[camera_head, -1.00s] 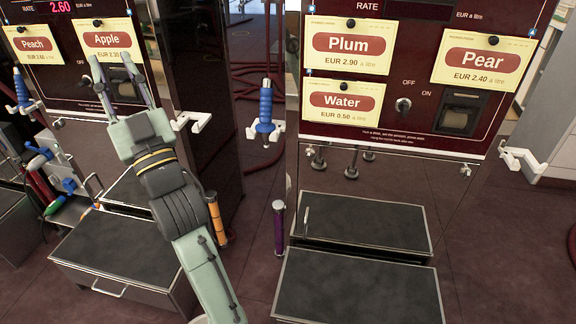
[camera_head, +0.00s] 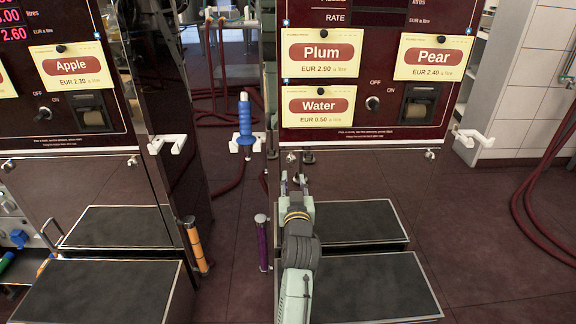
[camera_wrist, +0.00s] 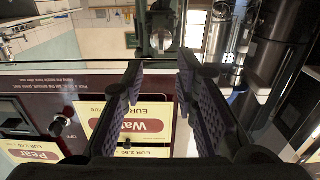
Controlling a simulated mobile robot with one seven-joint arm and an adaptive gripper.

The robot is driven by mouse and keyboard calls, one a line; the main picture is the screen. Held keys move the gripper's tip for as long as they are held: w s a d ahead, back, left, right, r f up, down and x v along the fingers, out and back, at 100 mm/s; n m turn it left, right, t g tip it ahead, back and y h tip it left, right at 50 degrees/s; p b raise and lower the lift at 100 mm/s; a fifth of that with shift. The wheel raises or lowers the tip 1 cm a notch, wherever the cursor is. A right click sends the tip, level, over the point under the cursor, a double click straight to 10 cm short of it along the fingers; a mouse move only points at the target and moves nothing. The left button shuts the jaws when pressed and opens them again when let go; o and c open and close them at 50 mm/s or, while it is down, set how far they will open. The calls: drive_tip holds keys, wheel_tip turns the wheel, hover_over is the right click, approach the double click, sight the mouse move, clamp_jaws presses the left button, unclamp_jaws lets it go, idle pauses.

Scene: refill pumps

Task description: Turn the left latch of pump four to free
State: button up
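A burgundy pump (camera_head: 350,100) with Plum, Pear and Water labels stands at the right in the head view. I see no number four on it. A small latch (camera_head: 291,157) sits under its panel at the left, another (camera_head: 430,154) at the right. My gripper (camera_head: 293,181) points up just below the left latch, apart from it in the picture. In the wrist view my gripper (camera_wrist: 160,75) is open and empty, its two purple-padded fingers spread. There the panel is upside down, and a round shiny knob (camera_wrist: 161,40), perhaps the latch, shows beyond the fingertips.
A blue nozzle (camera_head: 245,122) hangs on a white hook left of the pump. Dark-topped steps (camera_head: 370,285) stand in front below. Another pump with an Apple label (camera_head: 70,66) stands at the left. Red hoses (camera_head: 545,190) hang at the right.

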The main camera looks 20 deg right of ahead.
sight(291, 163)
drive_tip(key=p+x, duration=0.1)
drive_tip(key=x, duration=0.8)
drive_tip(key=shift+a, duration=0.1)
drive_tip(key=shift+c, duration=0.3)
clamp_jaws()
